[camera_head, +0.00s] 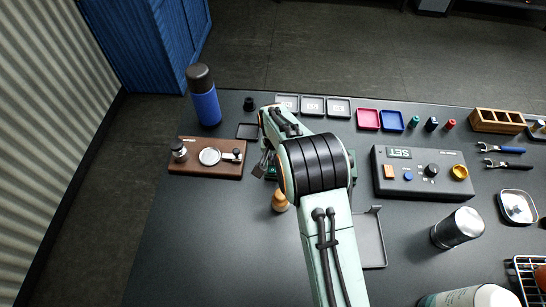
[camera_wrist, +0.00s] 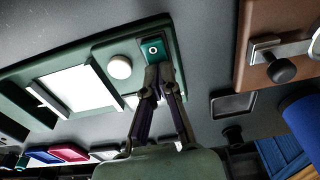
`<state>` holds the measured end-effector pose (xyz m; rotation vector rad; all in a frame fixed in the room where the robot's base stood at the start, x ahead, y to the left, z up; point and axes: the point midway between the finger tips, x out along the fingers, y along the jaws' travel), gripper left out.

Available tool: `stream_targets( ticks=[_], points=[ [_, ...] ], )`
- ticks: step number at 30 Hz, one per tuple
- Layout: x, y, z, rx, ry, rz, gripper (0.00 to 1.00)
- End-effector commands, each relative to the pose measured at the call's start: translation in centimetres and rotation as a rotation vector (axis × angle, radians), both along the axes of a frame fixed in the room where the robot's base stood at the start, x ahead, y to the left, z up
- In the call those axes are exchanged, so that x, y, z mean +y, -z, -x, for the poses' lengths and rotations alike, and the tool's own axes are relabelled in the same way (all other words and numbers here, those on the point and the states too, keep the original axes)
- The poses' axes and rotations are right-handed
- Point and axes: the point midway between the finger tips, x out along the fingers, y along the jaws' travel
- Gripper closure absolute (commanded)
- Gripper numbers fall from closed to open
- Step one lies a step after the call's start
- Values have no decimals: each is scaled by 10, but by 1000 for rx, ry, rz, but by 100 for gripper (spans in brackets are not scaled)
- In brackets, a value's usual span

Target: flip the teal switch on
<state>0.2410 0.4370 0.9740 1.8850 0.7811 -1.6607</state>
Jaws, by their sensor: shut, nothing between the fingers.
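The teal switch (camera_wrist: 153,50) shows in the wrist view as a small teal rocker with a white ring mark, near one end of a green panel (camera_wrist: 104,53). My gripper (camera_wrist: 160,70) is shut and empty. Its fingertips lie right beside the switch's edge in the picture; I cannot tell whether they touch it. A round white knob (camera_wrist: 120,67) and a bright white plate (camera_wrist: 75,88) are on the same panel. In the head view my arm hides the switch and most of the panel; my gripper (camera_head: 262,165) shows left of the arm.
A brown wooden board (camera_head: 205,170) with metal fittings lies left of my gripper, with a blue bottle (camera_head: 206,104) behind it. A wooden-coloured knobbed piece (camera_head: 280,201) stands close by. A grey SET box (camera_head: 425,172) is to the right. The table's front left is clear.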

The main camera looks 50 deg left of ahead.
Motion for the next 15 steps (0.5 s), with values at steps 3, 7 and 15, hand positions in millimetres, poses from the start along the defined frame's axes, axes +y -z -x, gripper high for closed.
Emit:
stream_targets(
  ticks=[3, 7, 15],
  points=[
    [-5, 0, 5, 6, -1, 7, 100],
    [-9, -2, 9, 5, -1, 8, 100],
    [-10, -3, 10, 3, -1, 5, 100]
  ],
)
